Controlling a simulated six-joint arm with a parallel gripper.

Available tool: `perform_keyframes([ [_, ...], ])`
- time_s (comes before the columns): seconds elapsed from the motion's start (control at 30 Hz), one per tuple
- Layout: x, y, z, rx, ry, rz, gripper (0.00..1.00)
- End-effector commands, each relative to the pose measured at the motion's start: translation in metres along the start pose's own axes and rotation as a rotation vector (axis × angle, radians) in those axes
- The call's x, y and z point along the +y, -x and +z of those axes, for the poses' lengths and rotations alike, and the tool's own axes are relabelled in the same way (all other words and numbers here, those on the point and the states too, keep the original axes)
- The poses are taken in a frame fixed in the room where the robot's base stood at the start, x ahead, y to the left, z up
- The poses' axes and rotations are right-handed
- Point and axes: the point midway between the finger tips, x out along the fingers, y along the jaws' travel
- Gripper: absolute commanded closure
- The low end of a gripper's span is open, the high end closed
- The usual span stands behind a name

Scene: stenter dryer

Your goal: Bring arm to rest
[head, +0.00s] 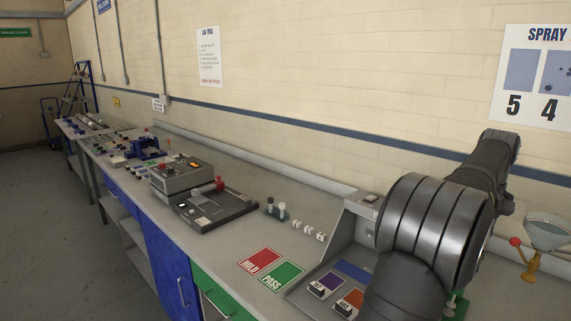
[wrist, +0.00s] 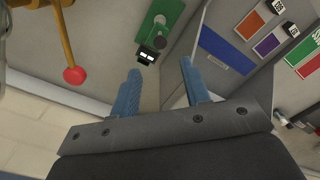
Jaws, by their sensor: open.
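My gripper (wrist: 160,67) shows in the wrist view as two blue fingers, spread apart with nothing between them. My arm (head: 435,225) stands at the right of the head view, bent over the bench. My gripper cannot be made out in the head view.
Below the arm is a tray with coloured cards, among them a purple card (head: 329,281). Red HOLD (head: 259,262) and green PASS (head: 281,276) mats lie left of it. A red-knobbed lever (wrist: 75,75) is close by at the gripper's left.

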Motion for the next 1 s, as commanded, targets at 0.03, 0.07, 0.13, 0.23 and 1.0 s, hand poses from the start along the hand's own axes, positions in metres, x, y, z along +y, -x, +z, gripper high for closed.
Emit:
perform_keyframes([
  [0.03,0.001,0.011,0.000,0.003,0.000,0.003,0.57],
  [0.07,0.001,0.016,-0.001,0.002,0.000,0.002,0.57],
  [0.13,0.001,0.029,-0.001,0.002,0.000,0.002,0.57],
  [0.23,0.001,0.044,-0.001,0.002,0.000,0.002,0.57],
  [1.0,-0.022,0.065,0.025,0.168,-0.369,0.104,0.57],
])
